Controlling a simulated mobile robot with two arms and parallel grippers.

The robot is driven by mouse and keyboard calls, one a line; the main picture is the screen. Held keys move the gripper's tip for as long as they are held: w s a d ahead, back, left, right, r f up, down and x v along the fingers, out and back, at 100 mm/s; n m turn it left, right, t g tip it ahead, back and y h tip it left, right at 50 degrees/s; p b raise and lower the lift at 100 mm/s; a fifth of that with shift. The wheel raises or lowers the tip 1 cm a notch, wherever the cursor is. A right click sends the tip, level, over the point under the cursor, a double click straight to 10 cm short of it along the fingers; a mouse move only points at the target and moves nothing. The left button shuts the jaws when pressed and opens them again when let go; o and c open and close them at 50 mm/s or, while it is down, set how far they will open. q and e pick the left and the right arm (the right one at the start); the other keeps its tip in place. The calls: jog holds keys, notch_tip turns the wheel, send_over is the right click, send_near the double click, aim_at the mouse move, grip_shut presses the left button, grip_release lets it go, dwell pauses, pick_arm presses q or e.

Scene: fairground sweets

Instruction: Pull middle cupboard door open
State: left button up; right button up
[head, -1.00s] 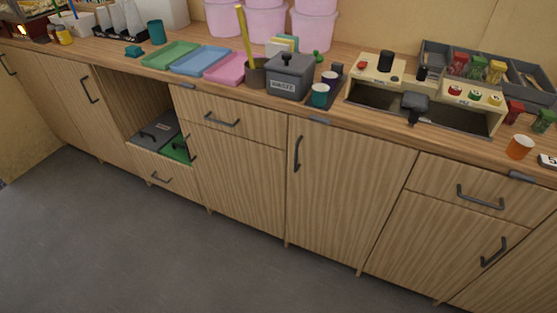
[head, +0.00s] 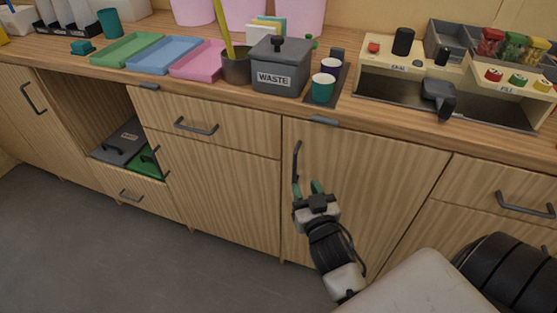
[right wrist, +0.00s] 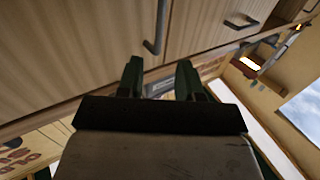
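The middle cupboard door (head: 355,185) is a tall wooden panel and looks shut. Its dark upright bar handle (head: 297,162) is at the upper left of the door. My right gripper (head: 307,188) is in front of the door, just below the handle, with its two green fingers apart. In the right wrist view the handle (right wrist: 157,30) stands beyond the fingertips (right wrist: 160,70), roughly between them. The fingers look open and empty, and contact with the handle does not show. My left gripper is in neither current view.
A worktop runs above the doors, with a grey waste box (head: 280,68), coloured trays (head: 165,55) and a cream dispenser unit (head: 400,65). A drawer (head: 212,125) is left of the door. An open recess with dark and green bins (head: 125,142) is farther left. Bare floor lies in front.

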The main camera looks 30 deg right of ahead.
aim_at(295, 164)
jog(key=x, duration=0.9)
jog(key=shift+w+d+f, duration=0.1)
jog(key=shift+w, duration=0.25)
grip_shut()
